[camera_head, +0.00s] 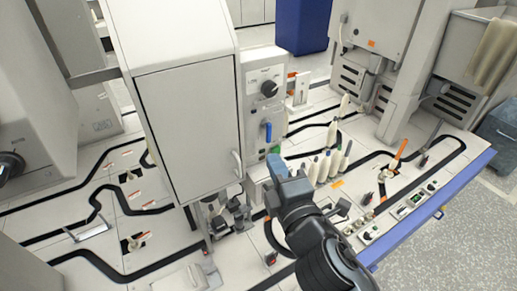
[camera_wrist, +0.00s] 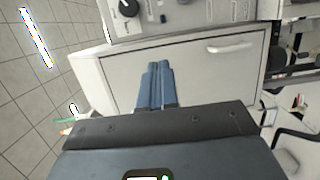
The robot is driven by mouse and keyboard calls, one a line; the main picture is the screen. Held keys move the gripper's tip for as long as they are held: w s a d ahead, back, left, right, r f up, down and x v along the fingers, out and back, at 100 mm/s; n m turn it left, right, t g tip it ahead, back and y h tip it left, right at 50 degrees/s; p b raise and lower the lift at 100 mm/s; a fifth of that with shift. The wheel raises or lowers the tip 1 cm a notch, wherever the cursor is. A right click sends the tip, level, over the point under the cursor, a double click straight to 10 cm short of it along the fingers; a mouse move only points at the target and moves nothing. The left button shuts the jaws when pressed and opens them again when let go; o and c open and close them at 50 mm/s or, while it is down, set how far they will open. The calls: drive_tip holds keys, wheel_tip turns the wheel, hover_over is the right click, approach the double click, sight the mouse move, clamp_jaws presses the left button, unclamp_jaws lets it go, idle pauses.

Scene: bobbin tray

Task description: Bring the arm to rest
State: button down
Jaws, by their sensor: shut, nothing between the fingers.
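My gripper (camera_wrist: 158,84) shows in the wrist view with its two blue fingers side by side and touching, shut and empty. A white cabinet panel with a handle lies behind the fingers in that view. In the head view my gripper (camera_head: 277,167) is at the end of my dark arm, in front of the machine's control panel (camera_head: 262,112) and to the right of the tall white cabinet (camera_head: 187,105). The arm reaches up from the bottom edge of the picture. Whether the fingers touch anything is hard to tell.
Several pale bobbins (camera_head: 326,168) stand just right of my gripper on the machine deck. An orange stick (camera_head: 400,149) rises farther right. The blue front rail (camera_head: 432,212) edges the deck. Open grey floor (camera_head: 450,250) lies at the lower right.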

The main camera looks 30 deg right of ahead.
drive_tip(key=s+a+f+m+g+y, duration=0.1)
drive_tip(key=s+f+m+y, duration=0.15)
drive_tip(key=s, duration=0.55)
drive_tip(key=s+a+f+m+g+y, duration=0.1)
drive_tip(key=s+f+m, duration=0.25)
drive_tip(key=s, duration=0.55)
drive_tip(key=s+r+m, duration=0.2)
drive_tip(key=s+m, duration=0.2)
drive_tip(key=s, duration=0.4)
drive_tip(key=s+r+m, duration=0.2)
drive_tip(key=s+m, duration=0.3)
drive_tip(key=s, duration=0.3)
drive_tip(key=shift+r+g, duration=0.4)
drive_tip(key=c, duration=1.8)
unclamp_jaws()
drive_tip(key=shift+w+d+y, duration=0.1)
drive_tip(key=shift+y, duration=0.15)
